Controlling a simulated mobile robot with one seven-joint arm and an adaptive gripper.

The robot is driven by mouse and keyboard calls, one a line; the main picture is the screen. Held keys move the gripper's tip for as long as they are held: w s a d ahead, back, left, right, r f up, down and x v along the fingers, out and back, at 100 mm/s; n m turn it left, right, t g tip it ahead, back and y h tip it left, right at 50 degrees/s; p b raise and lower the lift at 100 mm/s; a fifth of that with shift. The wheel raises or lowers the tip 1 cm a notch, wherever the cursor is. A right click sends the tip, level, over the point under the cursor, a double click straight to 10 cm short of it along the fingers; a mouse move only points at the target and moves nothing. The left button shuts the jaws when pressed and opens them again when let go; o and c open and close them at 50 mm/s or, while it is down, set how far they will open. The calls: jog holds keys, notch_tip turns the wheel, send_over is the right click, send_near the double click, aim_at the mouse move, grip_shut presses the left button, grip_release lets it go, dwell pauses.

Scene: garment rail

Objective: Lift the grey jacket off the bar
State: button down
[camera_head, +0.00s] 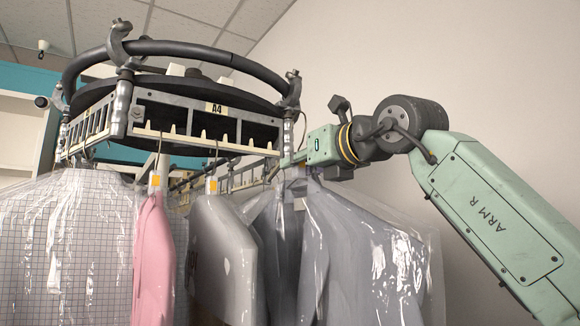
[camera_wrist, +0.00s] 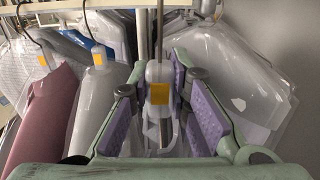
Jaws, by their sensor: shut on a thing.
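The grey jacket (camera_head: 350,250) hangs in clear plastic at the right end of the row in the head view. My gripper (camera_head: 298,160) reaches in from the right at the top of this jacket, just below the rail. In the wrist view my gripper (camera_wrist: 158,75) has its purple-padded fingers on both sides of a white hanger neck (camera_wrist: 158,72) with an orange tag. It is shut on this hanger. The hook's metal stem rises above the fingers towards the bar (camera_wrist: 110,4). Most of the jacket below is hidden by my gripper in the wrist view.
A pink garment (camera_head: 153,260), another grey garment (camera_head: 222,260) and a checked one (camera_head: 65,240) hang close by on the left. The rail's toothed metal plate, marked A4 (camera_head: 215,108), and black ring (camera_head: 190,48) stand above. A bare wall (camera_head: 400,50) lies to the right.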

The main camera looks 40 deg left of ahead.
jog(key=v, duration=2.6)
jog(key=shift+s+d+r, duration=0.2)
jog(key=shift+d, duration=0.15)
